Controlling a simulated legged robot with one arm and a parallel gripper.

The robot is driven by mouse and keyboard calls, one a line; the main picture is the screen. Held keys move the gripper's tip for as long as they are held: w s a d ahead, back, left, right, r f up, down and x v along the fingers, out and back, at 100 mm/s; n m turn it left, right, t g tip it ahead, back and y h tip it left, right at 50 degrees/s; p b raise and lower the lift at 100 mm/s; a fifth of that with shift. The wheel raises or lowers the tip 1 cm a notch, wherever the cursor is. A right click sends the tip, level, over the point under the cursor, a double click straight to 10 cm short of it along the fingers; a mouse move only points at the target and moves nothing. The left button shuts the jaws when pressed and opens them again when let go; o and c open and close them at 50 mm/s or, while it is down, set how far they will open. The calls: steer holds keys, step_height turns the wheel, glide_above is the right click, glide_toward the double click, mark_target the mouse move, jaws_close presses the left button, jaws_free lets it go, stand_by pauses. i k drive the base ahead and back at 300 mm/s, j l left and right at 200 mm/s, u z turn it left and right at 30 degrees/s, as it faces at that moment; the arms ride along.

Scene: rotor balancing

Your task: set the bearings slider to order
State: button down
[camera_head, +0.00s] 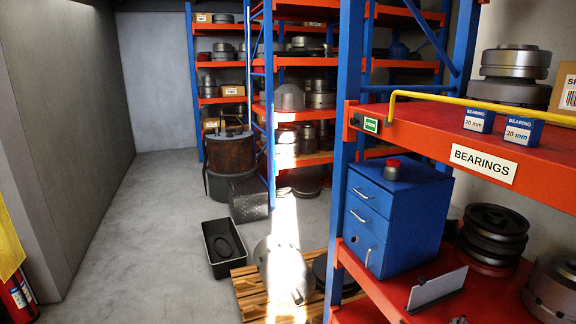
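The bearings shelf is the orange shelf board (425,132) at the right, with a white BEARINGS label (484,163) on its front edge. A small slider plate (370,124) sits on the left end of that edge, beside the blue upright. It shows a green field with white lettering too small to read, and a dark part at its left. Two blue and white bearing boxes, 20 mm (479,121) and 30 mm (522,131), stand on the shelf. My gripper is not in view.
A yellow rail (470,101) runs above the shelf's front edge. A blue drawer cabinet (393,212) stands on the lower shelf. A wooden pallet (250,297), a black bin (227,247) and a rusty drum (231,160) stand on the floor.

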mark_target(358, 121)
steer(key=i+j, duration=0.3)
steer(key=i, duration=0.25)
steer(key=i+j, duration=0.3)
steer(key=i, duration=0.25)
steer(key=i+j, duration=0.3)
steer(key=i, duration=0.25)
steer(key=i+j+z, duration=0.1)
steer(key=i+j, duration=0.2)
steer(key=i, duration=0.25)
